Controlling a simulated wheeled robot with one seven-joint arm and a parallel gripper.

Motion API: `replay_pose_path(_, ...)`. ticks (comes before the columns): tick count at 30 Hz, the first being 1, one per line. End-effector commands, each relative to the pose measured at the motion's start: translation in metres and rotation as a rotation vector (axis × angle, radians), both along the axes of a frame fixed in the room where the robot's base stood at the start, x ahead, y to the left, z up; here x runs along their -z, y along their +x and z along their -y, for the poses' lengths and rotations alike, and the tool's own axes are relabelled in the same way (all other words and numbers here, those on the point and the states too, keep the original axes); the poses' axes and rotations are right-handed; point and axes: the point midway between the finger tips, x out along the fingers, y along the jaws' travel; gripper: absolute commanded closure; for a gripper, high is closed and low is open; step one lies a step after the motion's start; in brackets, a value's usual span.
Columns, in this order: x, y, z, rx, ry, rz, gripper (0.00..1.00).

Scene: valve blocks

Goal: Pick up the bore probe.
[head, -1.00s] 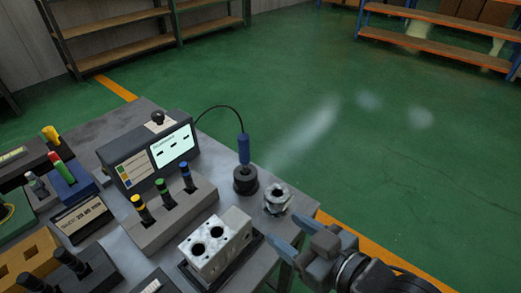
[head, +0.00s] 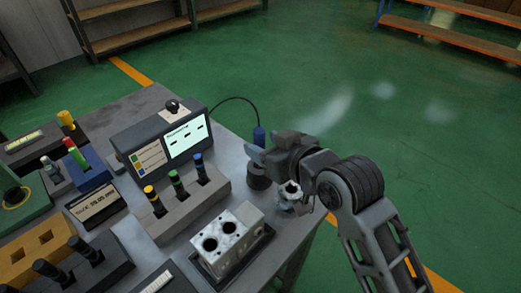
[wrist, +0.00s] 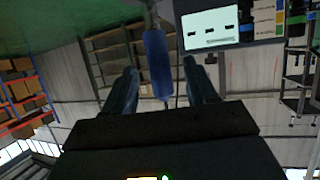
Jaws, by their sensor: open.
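The bore probe (head: 259,136) has a blue handle and a thin black cable, and it stands upright in a round black holder (head: 258,177) near the table's right edge. My gripper (head: 262,150) is at the probe with its fingers open, hiding the lower part of the handle in the head view. In the wrist view the blue handle of the probe (wrist: 157,62) shows between the two spread fingers of my gripper (wrist: 160,80), with a gap visible on each side. The fingers do not appear shut on it.
A display unit (head: 160,142) stands left of the probe, with its cable looping to it. A metal fitting (head: 290,192) sits close under my wrist. A bored valve block (head: 228,240) and a grey rack of colored plugs (head: 180,205) stand nearby. Open floor lies beyond.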

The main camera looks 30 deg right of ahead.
Motion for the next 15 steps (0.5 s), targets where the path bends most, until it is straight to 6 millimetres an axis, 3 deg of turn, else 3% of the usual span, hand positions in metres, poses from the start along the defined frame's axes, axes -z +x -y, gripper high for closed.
replay_pose_path(9,0.019,0.037,-0.002,0.001,0.0,0.001,0.43)
replay_pose_path(15,0.022,0.044,-0.003,0.001,0.0,0.001,0.43)
